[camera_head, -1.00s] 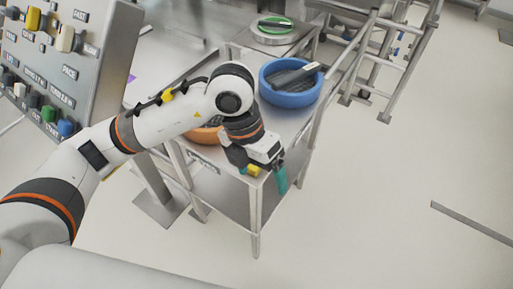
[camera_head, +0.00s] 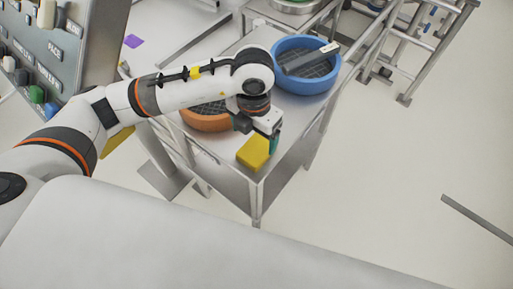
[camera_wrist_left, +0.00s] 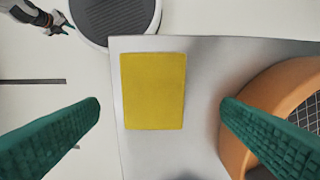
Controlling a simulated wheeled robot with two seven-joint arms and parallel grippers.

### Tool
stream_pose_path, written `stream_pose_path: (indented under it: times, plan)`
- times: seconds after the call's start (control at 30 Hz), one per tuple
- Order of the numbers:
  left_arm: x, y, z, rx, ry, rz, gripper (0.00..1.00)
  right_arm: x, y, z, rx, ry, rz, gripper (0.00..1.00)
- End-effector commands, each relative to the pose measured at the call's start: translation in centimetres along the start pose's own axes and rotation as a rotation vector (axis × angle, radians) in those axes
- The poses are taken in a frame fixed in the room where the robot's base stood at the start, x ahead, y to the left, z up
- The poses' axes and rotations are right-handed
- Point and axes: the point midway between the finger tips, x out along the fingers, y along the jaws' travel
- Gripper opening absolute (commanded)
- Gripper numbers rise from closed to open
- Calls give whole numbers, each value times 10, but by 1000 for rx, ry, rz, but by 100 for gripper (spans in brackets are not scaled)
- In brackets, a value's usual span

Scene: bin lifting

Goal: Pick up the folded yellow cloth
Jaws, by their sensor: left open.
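The folded yellow cloth (camera_head: 253,151) lies flat near the front corner of the steel table. It also shows whole in the left wrist view (camera_wrist_left: 153,90) as a flat rectangle close to the table edge. My left gripper (camera_head: 268,138) is just above and beside the cloth in the head view. In the left wrist view its teal fingers are wide apart and empty, one on each side of the cloth, not touching it. A small gripper with teal tips, seemingly my right one (camera_wrist_left: 62,24), shows at the top left of the left wrist view; its jaws are too small to read.
An orange round bin (camera_head: 207,120) stands on the table left of the cloth, beside one finger in the wrist view (camera_wrist_left: 262,110). A blue bin (camera_head: 303,80) with a dark tool in it stands behind. A control panel (camera_head: 70,40) is at upper left.

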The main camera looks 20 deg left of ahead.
Motion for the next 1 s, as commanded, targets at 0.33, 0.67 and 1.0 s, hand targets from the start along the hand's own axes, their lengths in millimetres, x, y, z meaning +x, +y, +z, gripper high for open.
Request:
stream_pose_path:
  times: [0.33, 0.67, 1.0]
  plan:
    - [45, 7, 2, 0, -2, 1, 87, -8, -3, 18, 0, -27, -3, 36]
    - [50, 7, 2, 1, 0, 0, 82, -7, -3, 15, 1, -23, -3, 36]
    - [50, 7, 2, 1, 0, 0, 39, -7, -3, 12, 1, -18, -3, 36]
